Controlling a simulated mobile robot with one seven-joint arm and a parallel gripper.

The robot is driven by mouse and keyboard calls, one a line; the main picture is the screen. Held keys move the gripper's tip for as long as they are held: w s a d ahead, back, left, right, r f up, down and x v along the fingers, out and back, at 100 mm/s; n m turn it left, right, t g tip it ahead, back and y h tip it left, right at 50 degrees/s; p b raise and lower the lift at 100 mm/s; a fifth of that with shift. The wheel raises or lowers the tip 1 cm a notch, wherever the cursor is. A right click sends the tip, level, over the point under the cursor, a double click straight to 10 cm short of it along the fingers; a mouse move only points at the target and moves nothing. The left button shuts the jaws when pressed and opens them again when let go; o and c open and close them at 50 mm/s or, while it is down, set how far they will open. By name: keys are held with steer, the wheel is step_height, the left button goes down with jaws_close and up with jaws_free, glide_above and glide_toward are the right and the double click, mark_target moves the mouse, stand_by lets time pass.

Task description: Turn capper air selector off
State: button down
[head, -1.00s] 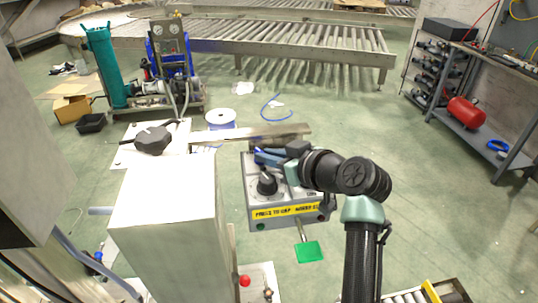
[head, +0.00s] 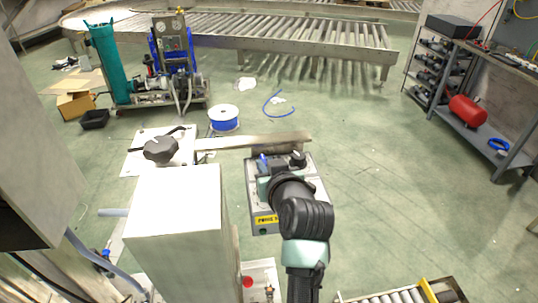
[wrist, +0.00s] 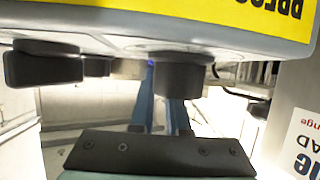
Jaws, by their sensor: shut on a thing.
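A grey control box (head: 253,208) with a yellow label (head: 266,220) stands in the middle of the head view. It fills the top of the wrist view, where the label (wrist: 250,12) appears upside down. Two black knobs stick out of its face in the wrist view, a central one (wrist: 180,75) and one at the left (wrist: 42,68). My gripper (head: 264,167) is over the box face. In the wrist view its blue fingers (wrist: 160,108) reach the central knob and are shut on it; the fingertips are partly hidden. Which knob is the capper air selector, I cannot read.
A pale cabinet (head: 175,235) stands close at the left of the box. A metal bar (head: 250,141) runs behind the box. A small roller conveyor (head: 410,295) is at the lower right. The floor (head: 400,210) to the right is open.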

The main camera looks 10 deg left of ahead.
steer(key=shift+s+a+r+m+t+h+p, duration=0.15)
steer(key=shift+m+t+h+p, duration=0.1)
steer(key=shift+m+h+p, duration=0.4)
steer(key=shift+a+f+m+t+h+p, duration=0.15)
steer(key=shift+m+t+h+p, duration=0.1)
steer(key=shift+m+h+p, duration=0.35)
steer(key=shift+h, duration=0.35)
steer(key=c, duration=0.9)
jaws_free()
steer(key=b+v, duration=0.2)
steer(key=v, duration=1.1)
steer(key=shift+f, duration=0.15)
steer(key=shift+o, duration=0.2)
